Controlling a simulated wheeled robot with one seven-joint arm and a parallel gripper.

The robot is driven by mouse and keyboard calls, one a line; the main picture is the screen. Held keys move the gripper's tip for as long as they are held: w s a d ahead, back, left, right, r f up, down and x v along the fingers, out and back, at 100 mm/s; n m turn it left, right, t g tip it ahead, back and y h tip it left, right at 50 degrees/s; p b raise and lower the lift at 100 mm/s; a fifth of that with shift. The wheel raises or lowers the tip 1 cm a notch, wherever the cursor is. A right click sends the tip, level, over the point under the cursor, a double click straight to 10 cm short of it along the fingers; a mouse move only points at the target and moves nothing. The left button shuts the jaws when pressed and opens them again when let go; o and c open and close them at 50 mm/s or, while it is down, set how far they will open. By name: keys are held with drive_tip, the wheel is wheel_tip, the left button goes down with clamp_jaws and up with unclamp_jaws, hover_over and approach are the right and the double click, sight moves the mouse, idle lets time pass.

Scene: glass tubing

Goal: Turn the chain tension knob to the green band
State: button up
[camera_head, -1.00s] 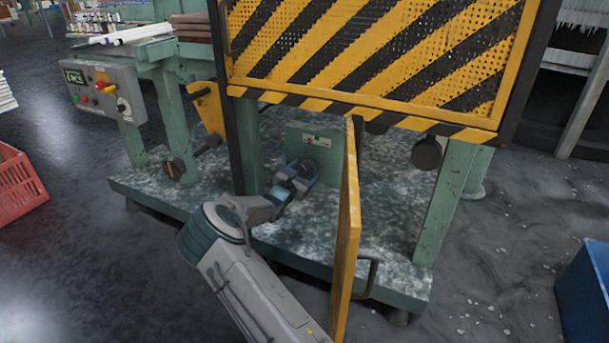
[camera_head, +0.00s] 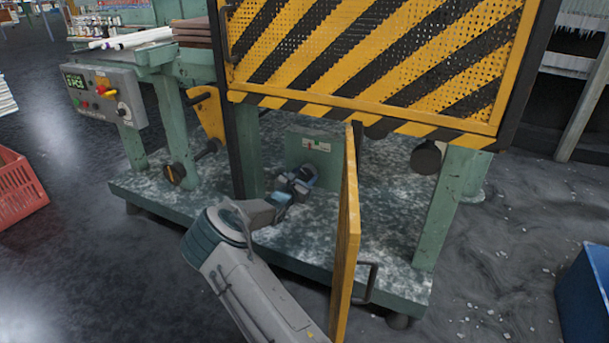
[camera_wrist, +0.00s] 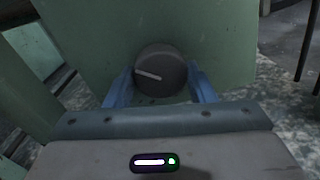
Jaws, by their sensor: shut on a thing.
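The tension knob (camera_wrist: 160,72) is a round dark grey knob on the face of a green box (camera_head: 315,150). Its white pointer line points left and slightly up in the wrist view. My gripper (camera_wrist: 161,88) is shut on the knob, one blue finger on each side. In the head view, my gripper (camera_head: 302,180) is low inside the machine frame, at the box's front, and largely hides the knob. A small label strip (camera_head: 316,143) with red and green patches sits on the box above the knob; the pointer's relation to the green cannot be read.
An open yellow door panel (camera_head: 347,235) with a black handle (camera_head: 372,283) stands just right of my arm. A striped yellow-black guard (camera_head: 370,60) hangs above. A machine leg (camera_head: 249,150) is left of my gripper. A control box (camera_head: 103,92) stands farther left.

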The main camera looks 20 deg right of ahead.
drive_tip(key=n+p, duration=0.3)
drive_tip(key=shift+r, duration=0.2)
drive_tip(key=n+p, duration=0.3)
drive_tip(key=shift+f+n+t, duration=0.1)
drive_tip(key=shift+n+t, duration=0.2)
drive_tip(key=shift+n, duration=0.1)
drive_tip(key=n+p, duration=0.2)
drive_tip(key=n, duration=0.1)
drive_tip(key=shift+s+f+n, duration=0.1)
drive_tip(key=shift+n, duration=0.3)
drive_tip(key=shift+n+p, duration=0.5)
drive_tip(key=shift+n, duration=1.2)
drive_tip(key=shift+f, duration=0.1)
drive_tip(key=o, duration=1)
